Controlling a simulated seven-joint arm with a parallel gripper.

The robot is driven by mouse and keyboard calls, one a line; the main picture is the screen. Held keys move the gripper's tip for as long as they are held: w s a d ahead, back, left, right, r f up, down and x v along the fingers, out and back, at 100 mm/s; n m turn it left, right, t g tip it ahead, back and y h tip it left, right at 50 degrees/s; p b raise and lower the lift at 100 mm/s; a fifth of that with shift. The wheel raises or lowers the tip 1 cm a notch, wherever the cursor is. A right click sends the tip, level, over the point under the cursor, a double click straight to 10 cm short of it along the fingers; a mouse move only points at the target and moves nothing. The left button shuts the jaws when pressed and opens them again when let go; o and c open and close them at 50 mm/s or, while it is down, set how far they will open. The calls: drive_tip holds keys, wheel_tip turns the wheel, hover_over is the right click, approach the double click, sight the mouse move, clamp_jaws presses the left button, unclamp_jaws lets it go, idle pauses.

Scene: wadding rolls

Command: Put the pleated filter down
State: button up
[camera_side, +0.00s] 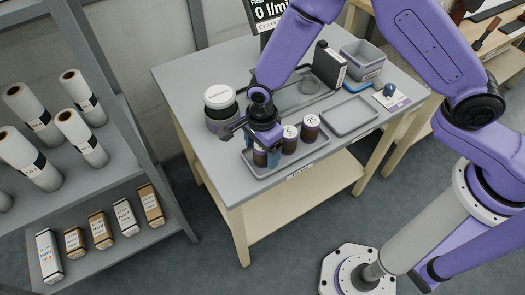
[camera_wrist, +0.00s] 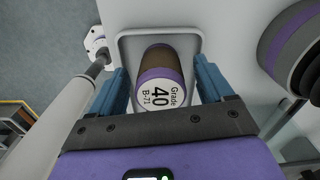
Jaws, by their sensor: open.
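A pleated filter (camera_wrist: 160,78), brown with purple bands and a white end marked "Grade 40 B-71", is upright between my fingers in the wrist view. It is partly hidden by my gripper in the side view (camera_side: 260,158). It appears to stand in the grey tray (camera_side: 292,169), at the left end. My gripper (camera_side: 262,146) is open around it, and the wrist view shows gaps between the blue fingers (camera_wrist: 161,72) and its sides. Two similar filters, a middle one (camera_side: 290,141) and a right one (camera_side: 310,128), stand in the same tray.
An empty grey tray (camera_side: 350,116) lies to the right. A dark canister (camera_side: 328,64) and a grey bin (camera_side: 364,60) stand farther back. The table (camera_side: 185,84) is clear at its far left.

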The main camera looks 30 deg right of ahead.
drive_tip(key=c, duration=1.2)
drive_tip(key=shift+r, duration=0.1)
